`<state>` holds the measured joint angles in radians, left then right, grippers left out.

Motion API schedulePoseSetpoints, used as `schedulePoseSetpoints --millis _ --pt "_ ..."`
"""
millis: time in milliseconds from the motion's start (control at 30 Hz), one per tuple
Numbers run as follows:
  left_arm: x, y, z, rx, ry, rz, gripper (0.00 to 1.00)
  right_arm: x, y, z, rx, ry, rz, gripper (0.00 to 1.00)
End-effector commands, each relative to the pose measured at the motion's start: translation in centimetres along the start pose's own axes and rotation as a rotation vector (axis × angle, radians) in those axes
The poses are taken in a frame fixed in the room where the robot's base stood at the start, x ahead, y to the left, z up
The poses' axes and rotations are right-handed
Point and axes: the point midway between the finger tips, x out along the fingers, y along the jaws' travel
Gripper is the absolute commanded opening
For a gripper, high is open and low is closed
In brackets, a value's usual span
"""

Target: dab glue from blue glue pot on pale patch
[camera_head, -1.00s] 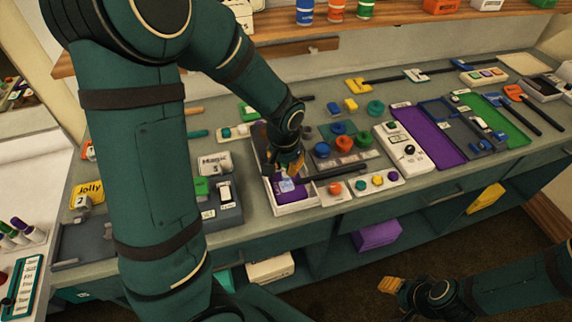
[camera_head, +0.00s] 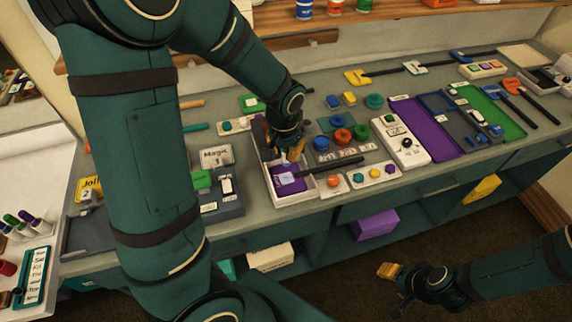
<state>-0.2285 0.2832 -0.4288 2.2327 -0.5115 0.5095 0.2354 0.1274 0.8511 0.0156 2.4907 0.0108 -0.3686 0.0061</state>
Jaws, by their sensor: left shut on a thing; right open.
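My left gripper (camera_head: 295,152) is above the white tray (camera_head: 297,198) in the middle of the counter. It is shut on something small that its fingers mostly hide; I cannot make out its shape. A purple sheet (camera_head: 290,187) lies in the tray, with a small pale patch (camera_head: 286,178) just below the fingertips. The blue glue pot (camera_head: 321,144) appears to stand in a grey rack right of the gripper, beside a red pot (camera_head: 342,136) and a green pot (camera_head: 361,132). My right gripper (camera_head: 389,271) is open and empty, low in front of the counter.
A black bar (camera_head: 337,164) lies across the tray's right side. A panel with coloured buttons (camera_head: 374,175) and a white control box (camera_head: 405,146) stand to the right. A grey box with a switch (camera_head: 222,200) is close on the left. My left arm hides much of the left counter.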

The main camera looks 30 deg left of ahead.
Motion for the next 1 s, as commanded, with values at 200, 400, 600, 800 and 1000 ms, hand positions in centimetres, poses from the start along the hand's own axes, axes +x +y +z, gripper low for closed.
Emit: schedulePoseSetpoints --millis 200,400,600,800,1000 --pt "0.0 0.0 0.0 0.0 0.0 0.0 0.0 0.0 0.0 0.0 0.0 0.0 0.0 0.47" --pt "0.0 0.0 0.0 0.0 0.0 0.0 0.0 -0.1 0.0 -0.7 0.006 0.019 -0.001 0.47" --pt "2.2 0.0 0.1 -0.001 -0.037 0.011 0.0 0.9 0.4 -0.6 0.006 0.019 0.0 0.47" --pt "4.2 0.0 0.1 -0.001 -0.075 0.026 0.0 1.9 0.7 -0.4 0.005 0.018 0.002 0.47" --pt "5.6 0.0 0.1 -0.001 -0.103 0.035 0.0 2.4 0.9 -0.2 0.004 0.012 0.001 0.47"
